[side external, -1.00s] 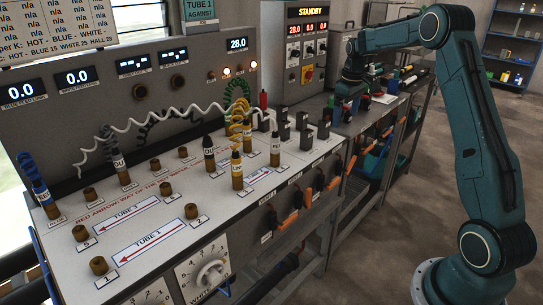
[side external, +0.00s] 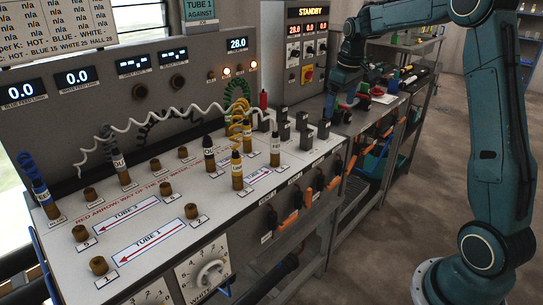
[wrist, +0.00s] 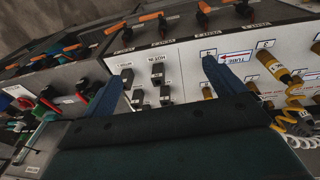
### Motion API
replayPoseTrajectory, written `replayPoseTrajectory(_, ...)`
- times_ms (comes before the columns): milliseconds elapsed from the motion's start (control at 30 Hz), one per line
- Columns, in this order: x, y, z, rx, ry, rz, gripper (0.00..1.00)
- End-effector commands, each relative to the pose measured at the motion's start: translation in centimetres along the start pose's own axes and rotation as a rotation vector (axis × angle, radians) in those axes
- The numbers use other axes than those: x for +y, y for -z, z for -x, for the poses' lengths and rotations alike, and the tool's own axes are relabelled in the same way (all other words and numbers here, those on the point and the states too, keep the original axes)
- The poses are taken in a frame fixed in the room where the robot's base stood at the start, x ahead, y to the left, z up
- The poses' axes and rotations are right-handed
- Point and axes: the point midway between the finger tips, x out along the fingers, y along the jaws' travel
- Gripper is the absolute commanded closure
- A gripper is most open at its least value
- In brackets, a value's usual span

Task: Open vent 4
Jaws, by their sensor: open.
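My gripper (side external: 338,105) hangs over the back right end of the bench, beyond the black switch blocks. In the wrist view its two blue fingers (wrist: 163,88) are spread wide, with nothing between them but the panel and dark blocks (wrist: 137,98) below. A row of orange-handled levers (side external: 290,221) runs along the bench's front face. The wrist view shows these levers (wrist: 163,23) at the top, apart from the fingers.
Coloured hose plugs (side external: 237,172) and brown sockets (side external: 98,265) stand on the panel at left. A coiled white hose (side external: 140,122) crosses above it. A display cabinet (side external: 306,50) reads STANDBY. Loose tools lie on the bench (side external: 385,99) at right. The floor in front is clear.

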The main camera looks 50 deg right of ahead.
Motion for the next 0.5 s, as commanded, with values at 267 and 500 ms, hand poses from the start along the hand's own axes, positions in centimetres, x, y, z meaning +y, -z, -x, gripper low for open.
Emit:
replayPoseTrajectory(267, 0.0, 0.0, 0.0, 0.000, 0.000, -0.001, 0.19)
replayPoseTrajectory(500, 1.1, 0.3, -0.8, -0.009, 0.002, -0.091, 0.65)
